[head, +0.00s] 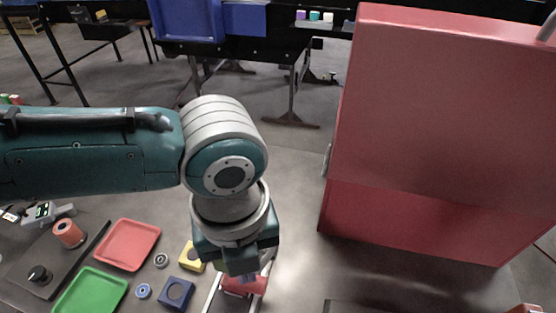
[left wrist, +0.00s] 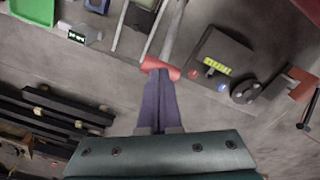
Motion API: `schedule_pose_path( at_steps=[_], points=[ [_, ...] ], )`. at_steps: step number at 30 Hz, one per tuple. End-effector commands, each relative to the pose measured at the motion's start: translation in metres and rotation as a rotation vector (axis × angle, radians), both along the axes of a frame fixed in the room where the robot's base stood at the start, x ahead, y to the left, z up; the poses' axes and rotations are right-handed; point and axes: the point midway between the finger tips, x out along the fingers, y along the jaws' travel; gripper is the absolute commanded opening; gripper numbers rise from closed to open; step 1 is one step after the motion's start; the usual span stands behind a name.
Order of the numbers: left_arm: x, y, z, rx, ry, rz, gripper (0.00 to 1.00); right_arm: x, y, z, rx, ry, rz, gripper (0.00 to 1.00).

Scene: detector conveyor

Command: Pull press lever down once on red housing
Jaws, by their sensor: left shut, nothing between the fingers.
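A lever with two pale grey bars and a red crossbar handle (head: 246,285) is at the bottom centre of the head view. In the left wrist view the handle (left wrist: 174,73) lies across the fingertips, with the bars running up the picture. My left gripper (head: 246,276) points down at the handle. Its dark fingers (left wrist: 159,76) are together and hold nothing; the tips overlap the handle in view, and I cannot tell whether they touch it. My right gripper is not seen.
A large red cabinet-like body (head: 440,120) stands at the right. A red tray (head: 128,244), a green tray (head: 92,292), a yellow block (head: 191,257) and a dark blue block (head: 175,292) lie left of the lever.

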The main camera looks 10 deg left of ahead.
Motion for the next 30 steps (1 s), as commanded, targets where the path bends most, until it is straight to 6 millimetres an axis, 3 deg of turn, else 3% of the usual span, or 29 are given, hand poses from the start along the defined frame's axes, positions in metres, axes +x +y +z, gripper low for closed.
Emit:
schedule_pose_path(
  at_steps=[5, 18, 30],
  points=[
    [0.003, 0.000, 0.007, -0.001, 0.000, -0.001, 0.00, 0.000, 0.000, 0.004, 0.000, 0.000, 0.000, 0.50],
    [0.003, 0.000, 0.053, 0.000, 0.001, 0.000, 0.00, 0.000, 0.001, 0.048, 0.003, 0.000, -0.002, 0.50],
    [0.003, 0.000, 0.053, 0.000, 0.001, 0.000, 0.00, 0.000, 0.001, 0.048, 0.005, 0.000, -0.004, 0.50]
  ],
)
